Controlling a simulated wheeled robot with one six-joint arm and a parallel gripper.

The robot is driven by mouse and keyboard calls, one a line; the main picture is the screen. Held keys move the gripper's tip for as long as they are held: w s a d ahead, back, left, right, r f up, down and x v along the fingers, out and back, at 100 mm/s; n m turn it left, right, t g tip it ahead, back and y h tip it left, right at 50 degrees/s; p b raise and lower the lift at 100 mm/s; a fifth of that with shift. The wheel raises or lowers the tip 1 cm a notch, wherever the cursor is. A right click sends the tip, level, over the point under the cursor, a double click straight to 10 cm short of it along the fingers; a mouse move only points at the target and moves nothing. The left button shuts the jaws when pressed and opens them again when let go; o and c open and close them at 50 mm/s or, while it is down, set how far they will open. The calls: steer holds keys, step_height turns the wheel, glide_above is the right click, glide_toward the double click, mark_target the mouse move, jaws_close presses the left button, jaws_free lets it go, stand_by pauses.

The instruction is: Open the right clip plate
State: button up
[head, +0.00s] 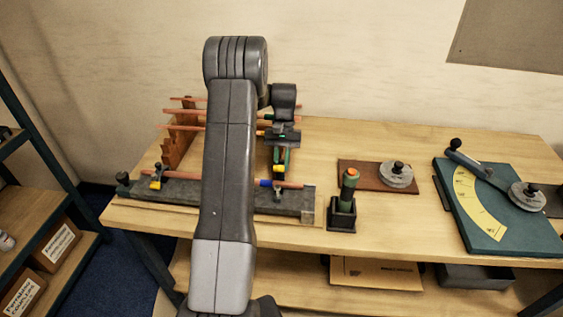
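A grey rail (200,198) lies along the front left of the bench. Two small clips with yellow parts stand on it, a left clip (157,177) and a right clip (279,185). A copper pipe (292,185) with a blue band (265,183) lies at the right clip. The clip plate is too small to tell whether it is open or shut. My gripper (280,161) points down just above and behind the right clip. Its fingertips blend with small green parts there, so contact and finger gap cannot be made out. My arm hides the rail's middle.
Several copper pipes (185,127) rest on a wooden rack (180,140) behind the rail. A green-and-orange tool (349,182) stands in a black holder (342,213) to the right. Farther right are a brown board (365,178) and a teal gauge plate (480,226).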

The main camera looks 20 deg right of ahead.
steer(key=o, duration=1.1)
steer(key=shift+c, duration=0.2)
steer(key=v, duration=0.6)
steer(key=x, duration=0.6)
steer(key=shift+s, duration=0.1)
steer(key=shift+s+a+r+t+h, duration=0.3)
steer(key=shift+t+h, duration=0.1)
steer(key=shift+t, duration=0.2)
steer(key=shift+d, duration=0.1)
